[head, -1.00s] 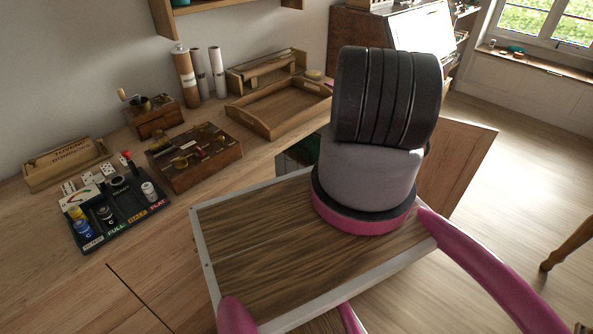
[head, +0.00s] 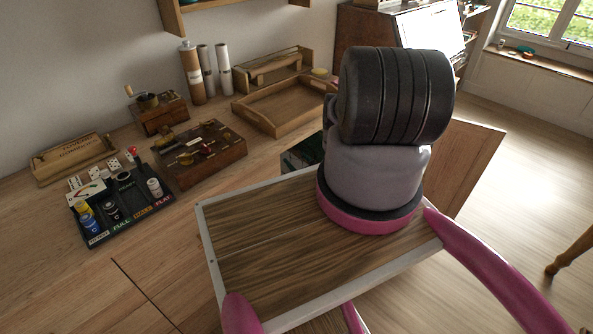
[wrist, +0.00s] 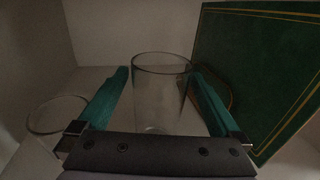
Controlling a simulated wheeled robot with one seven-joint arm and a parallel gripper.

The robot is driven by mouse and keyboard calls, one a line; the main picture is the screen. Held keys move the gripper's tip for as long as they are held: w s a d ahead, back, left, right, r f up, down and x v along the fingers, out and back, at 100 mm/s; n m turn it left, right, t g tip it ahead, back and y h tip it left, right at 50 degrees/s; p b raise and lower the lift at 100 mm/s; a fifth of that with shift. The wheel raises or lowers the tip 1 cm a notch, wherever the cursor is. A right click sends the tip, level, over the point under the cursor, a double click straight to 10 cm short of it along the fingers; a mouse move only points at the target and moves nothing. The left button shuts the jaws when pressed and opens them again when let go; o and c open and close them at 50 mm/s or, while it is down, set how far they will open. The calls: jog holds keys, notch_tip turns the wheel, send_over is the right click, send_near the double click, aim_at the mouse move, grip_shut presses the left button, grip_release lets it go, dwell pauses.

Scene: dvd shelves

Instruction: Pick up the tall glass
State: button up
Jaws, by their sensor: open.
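The tall glass (wrist: 160,88) is a clear, upright cylinder in the wrist view, standing on a pale surface inside a white-walled compartment. My gripper (wrist: 160,82) is open, with one teal finger on each side of the glass. The glass appears between the fingers, and I cannot tell whether either finger touches it. The glass's lower part is hidden behind the gripper's dark body. In the head view my gripper and the glass are hidden, and my own arm fills the middle right.
A second clear glass (wrist: 57,115) stands at the left. A green book-like panel with gold lines (wrist: 262,70) leans close on the right, with a brownish round edge by the right finger. In the head view, a wooden box (head: 199,154) and an open tray (head: 283,107) sit on the counter.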

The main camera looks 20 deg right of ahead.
grip_shut()
dwell(0.3)
